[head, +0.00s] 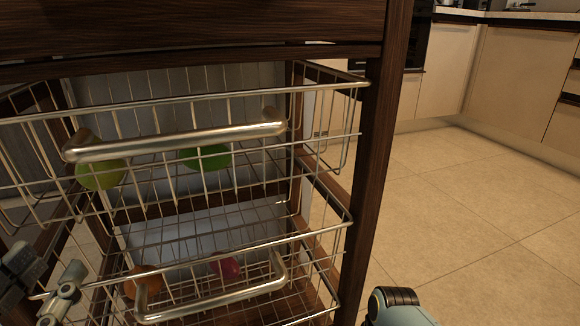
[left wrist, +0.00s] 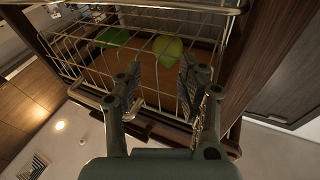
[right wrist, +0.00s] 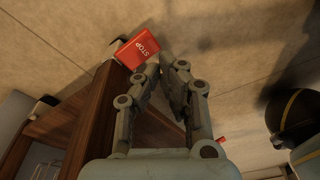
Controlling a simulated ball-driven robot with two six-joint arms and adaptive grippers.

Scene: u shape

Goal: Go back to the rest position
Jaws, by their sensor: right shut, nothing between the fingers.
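My left gripper (head: 44,282) is at the lower left of the head view, beside the lower wire basket (head: 325,243). In the left wrist view its two fingers (left wrist: 160,70) stand wide apart with nothing between them, facing the wire baskets. My right gripper (right wrist: 166,75) shows only in the right wrist view. Its fingers are close together and hold nothing. A grey-blue part of my right arm shows at the bottom of the head view.
The wooden rack (head: 374,170) has an upper wire basket (head: 340,92) with a yellow-green fruit (head: 100,174) and a green one (head: 206,158). The lower basket holds an orange item (head: 142,281) and a red one (head: 227,267). A red STOP box (right wrist: 137,48) appears near my right fingers. Tiled floor (head: 450,220) is clear to the right.

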